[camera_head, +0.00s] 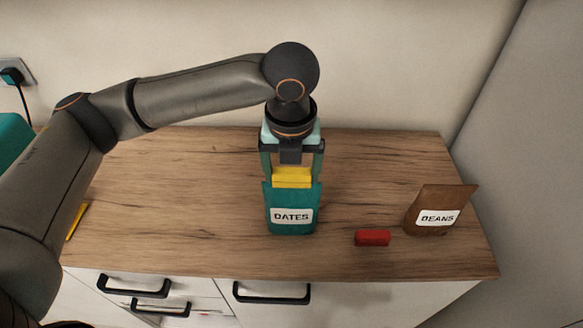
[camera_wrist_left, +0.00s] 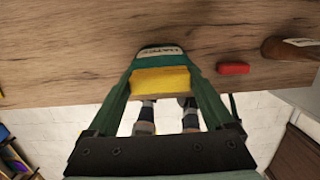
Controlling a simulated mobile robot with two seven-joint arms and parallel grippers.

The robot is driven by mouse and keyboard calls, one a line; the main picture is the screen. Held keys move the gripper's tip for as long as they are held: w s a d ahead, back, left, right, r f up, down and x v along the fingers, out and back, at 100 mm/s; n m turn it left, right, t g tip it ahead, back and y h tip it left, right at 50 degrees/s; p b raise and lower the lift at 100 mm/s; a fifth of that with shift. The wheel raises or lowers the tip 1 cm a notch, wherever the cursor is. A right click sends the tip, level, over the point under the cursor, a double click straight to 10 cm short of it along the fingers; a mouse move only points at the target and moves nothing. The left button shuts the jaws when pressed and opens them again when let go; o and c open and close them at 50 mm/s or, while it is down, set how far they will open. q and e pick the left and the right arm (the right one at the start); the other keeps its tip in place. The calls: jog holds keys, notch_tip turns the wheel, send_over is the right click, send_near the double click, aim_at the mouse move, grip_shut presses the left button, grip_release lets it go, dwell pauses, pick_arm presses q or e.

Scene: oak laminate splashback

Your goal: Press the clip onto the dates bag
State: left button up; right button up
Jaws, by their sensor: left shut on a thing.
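The teal dates bag (camera_head: 291,216) stands upright near the middle of the counter, its white label facing me. It also shows beyond the fingers in the left wrist view (camera_wrist_left: 160,57). My left gripper (camera_head: 292,177) points straight down over the bag, shut on the yellow clip (camera_head: 292,176). The clip is level, at the bag's top edge; in the left wrist view the clip (camera_wrist_left: 161,81) spans between the two fingers. I cannot tell how far the bag's top sits inside the clip. My right gripper is not in view.
A red block-shaped piece (camera_head: 372,238) lies right of the dates bag, near the front edge. A brown bag labelled like "beans" (camera_head: 436,211) stands farther right. A thin yellow item (camera_head: 76,221) lies at the left edge. The counter (camera_head: 185,190) left of the bag is clear.

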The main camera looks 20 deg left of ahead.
pick_arm(q)
jog(key=shift+s+f, duration=0.3)
jog(key=shift+f, duration=0.45)
jog(key=o, duration=1)
jog(key=shift+d, duration=0.15)
jog(key=shift+o, duration=0.2)
jog(key=shift+r, duration=0.1)
jog(key=r+p, duration=0.1)
jog(key=p, duration=0.2)
jog(key=shift+w+a+r, duration=0.2)
jog(key=shift+w+r, duration=0.05)
jog(key=shift+r, duration=0.15)
notch_tip(320, 180, up, 3)
jog(key=p, duration=0.3)
jog(key=shift+r, duration=1.2)
